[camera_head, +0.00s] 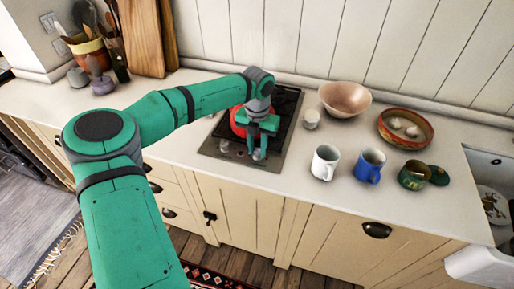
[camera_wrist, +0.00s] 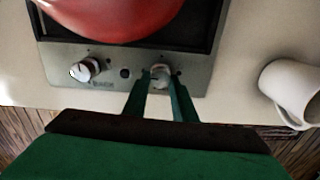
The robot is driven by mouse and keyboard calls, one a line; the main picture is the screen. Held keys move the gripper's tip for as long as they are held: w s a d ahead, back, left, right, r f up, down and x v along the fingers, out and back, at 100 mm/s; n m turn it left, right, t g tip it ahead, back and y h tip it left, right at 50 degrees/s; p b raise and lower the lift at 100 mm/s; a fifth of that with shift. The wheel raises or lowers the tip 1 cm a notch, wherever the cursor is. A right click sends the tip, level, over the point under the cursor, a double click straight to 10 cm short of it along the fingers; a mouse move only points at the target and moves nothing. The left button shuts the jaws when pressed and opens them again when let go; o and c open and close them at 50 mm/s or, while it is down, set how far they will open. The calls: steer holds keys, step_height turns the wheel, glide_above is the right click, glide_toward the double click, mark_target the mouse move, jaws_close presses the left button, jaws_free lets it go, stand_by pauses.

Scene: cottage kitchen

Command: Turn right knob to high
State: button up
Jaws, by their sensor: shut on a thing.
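The cooktop (camera_head: 277,171) is set in the counter, with a steel front strip (camera_wrist: 118,62) carrying two knobs. The left knob (camera_wrist: 84,70) is free, with a pale pointer turned off to one side. The right knob (camera_wrist: 160,76) sits between the two green fingers of my gripper (camera_wrist: 160,85), which are shut on it. In the head view my gripper (camera_head: 258,153) reaches down to the front of the cooktop, and its fingers hide most of the right knob there. The right knob's exact setting is hard to read.
A red pot (camera_wrist: 115,12) stands on the cooktop just behind the knobs. A white mug (camera_head: 325,162) stands close to the right, then a blue mug (camera_head: 369,165) and a green mug (camera_head: 413,175). A pink bowl (camera_head: 345,98) and a small white jar (camera_head: 311,118) are behind.

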mark_target(258, 151)
steer(key=shift+d+n, duration=0.1)
steer(key=shift+n, duration=0.2)
steer(key=shift+r, duration=0.1)
steer(key=o, duration=1)
steer(key=shift+o, duration=0.2)
step_height(258, 151, up, 11)
steer(key=shift+f, duration=0.2)
